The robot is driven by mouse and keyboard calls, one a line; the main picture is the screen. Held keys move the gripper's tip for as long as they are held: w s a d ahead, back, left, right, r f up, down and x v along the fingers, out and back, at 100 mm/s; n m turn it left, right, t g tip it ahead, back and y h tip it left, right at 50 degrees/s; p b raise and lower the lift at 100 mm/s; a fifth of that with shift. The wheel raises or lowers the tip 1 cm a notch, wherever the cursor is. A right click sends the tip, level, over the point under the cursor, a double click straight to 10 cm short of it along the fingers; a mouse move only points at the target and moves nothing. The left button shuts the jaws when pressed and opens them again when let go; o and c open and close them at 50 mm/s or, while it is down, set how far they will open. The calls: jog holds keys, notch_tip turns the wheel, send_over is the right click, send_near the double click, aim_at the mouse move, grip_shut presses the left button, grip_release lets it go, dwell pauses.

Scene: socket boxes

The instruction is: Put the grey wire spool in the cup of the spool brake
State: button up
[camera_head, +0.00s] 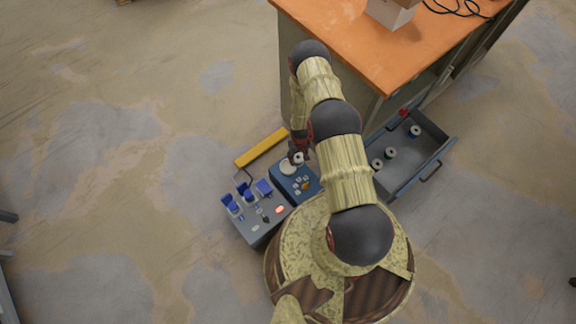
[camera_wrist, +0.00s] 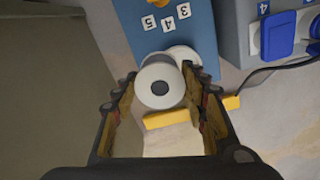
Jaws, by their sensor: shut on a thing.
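The grey wire spool (camera_wrist: 159,86) is between the fingers of my gripper (camera_wrist: 163,108), with its pale round flange and dark centre hole facing the wrist camera. My gripper is shut on it. In the head view the spool (camera_head: 298,157) shows at my gripper (camera_head: 297,152), over the blue box. A white round part (camera_head: 287,169), which looks like the cup of the spool brake, is on the blue box's top. In the wrist view this white part (camera_wrist: 187,53) is partly hidden behind the spool. I cannot tell whether the two touch.
The blue box (camera_head: 302,185) also carries number tiles. Beside it stands a grey box (camera_head: 246,232) with blue socket covers and a red light. A yellow bar (camera_head: 261,147) lies behind. An open drawer (camera_head: 421,168) at right holds several spools, under an orange-topped bench (camera_head: 350,40).

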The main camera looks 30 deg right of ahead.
jog(key=w+a+f, duration=0.1)
jog(key=f, duration=0.1)
jog(key=w+a+f+b, duration=0.1)
jog(key=a+f+b, duration=0.1)
jog(key=f, duration=0.1)
jog(key=shift+w+a+f, duration=0.3)
jog(key=shift+w, duration=0.1)
jog(key=shift+w+a+f+b, duration=0.15)
jog(key=shift+f+b, duration=0.3)
jog(key=shift+f, duration=0.4)
jog(key=shift+s+a+f+b, duration=0.1)
jog(key=shift+f+b, duration=0.35)
jog(key=shift+f, duration=0.4)
jog(key=shift+f, duration=0.15)
jog(key=o, duration=1.3)
jog(key=shift+o, duration=0.2)
